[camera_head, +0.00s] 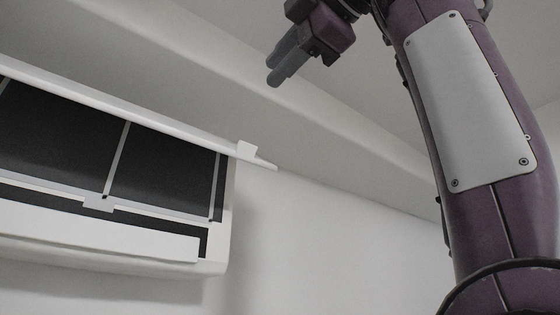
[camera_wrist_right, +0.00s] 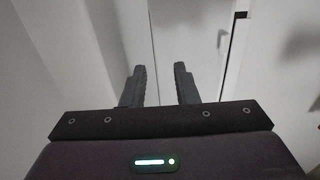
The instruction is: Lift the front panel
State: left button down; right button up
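The white front panel (camera_head: 120,107) of the wall-mounted unit is swung up and shows nearly edge-on at the left of the head view. A small white tab (camera_head: 247,150) sits near its right end. Below it the dark filters (camera_head: 165,175) of the unit's body are exposed. My right gripper (camera_head: 281,64) is at the top of the head view, above and to the right of the panel's right end, apart from it. Its two fingers stand apart with nothing between them in the right wrist view (camera_wrist_right: 160,85). My left gripper is not in view.
A white lower strip (camera_head: 100,236) runs along the unit's bottom. A pale ledge (camera_head: 200,75) runs above the unit under the ceiling. The wall right of the unit is bare. The right wrist view shows pale upright surfaces and a small handle (camera_wrist_right: 221,40).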

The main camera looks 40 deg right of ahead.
jog(key=s, duration=0.7)
jog(key=shift+r, duration=0.35)
jog(key=shift+s, duration=0.3)
jog(key=shift+w, duration=0.2)
